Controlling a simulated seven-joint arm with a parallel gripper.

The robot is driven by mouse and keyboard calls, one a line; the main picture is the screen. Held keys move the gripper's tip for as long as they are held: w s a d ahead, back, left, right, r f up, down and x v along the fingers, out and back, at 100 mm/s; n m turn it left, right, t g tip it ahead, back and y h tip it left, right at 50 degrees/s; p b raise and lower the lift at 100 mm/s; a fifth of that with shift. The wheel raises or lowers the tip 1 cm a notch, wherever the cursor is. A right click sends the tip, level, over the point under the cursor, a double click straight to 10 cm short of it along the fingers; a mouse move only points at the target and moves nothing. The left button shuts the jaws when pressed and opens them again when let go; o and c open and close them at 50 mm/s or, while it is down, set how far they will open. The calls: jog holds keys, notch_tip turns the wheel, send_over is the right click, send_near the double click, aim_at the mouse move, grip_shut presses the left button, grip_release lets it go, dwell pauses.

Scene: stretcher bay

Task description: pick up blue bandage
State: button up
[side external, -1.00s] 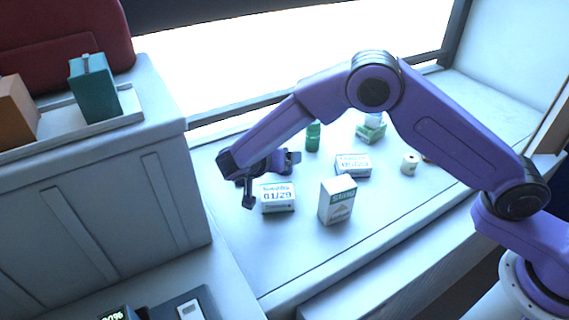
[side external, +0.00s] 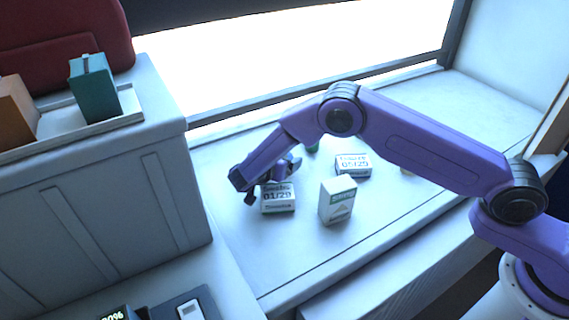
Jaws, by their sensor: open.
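I cannot make out a blue bandage in this view; it may be hidden behind my arm or gripper. My gripper (side external: 272,184) is open over the left part of the white counter, just behind and above a small white box marked 01/29 (side external: 278,205). One finger shows near the box's left side and the other farther back to the right. I cannot tell whether anything lies between the fingers, or whether they touch the box.
A green bottle (side external: 312,149) is mostly hidden by my arm. A grey cabinet (side external: 95,215) rises on the left. The counter's front (side external: 300,265) is clear.

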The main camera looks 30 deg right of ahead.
jog(key=shift+w+d+f, duration=0.15)
jog(key=shift+w+d, duration=0.05)
jog(key=shift+d, duration=0.05)
jog(key=c, duration=1.1)
jog(key=shift+c, duration=0.2)
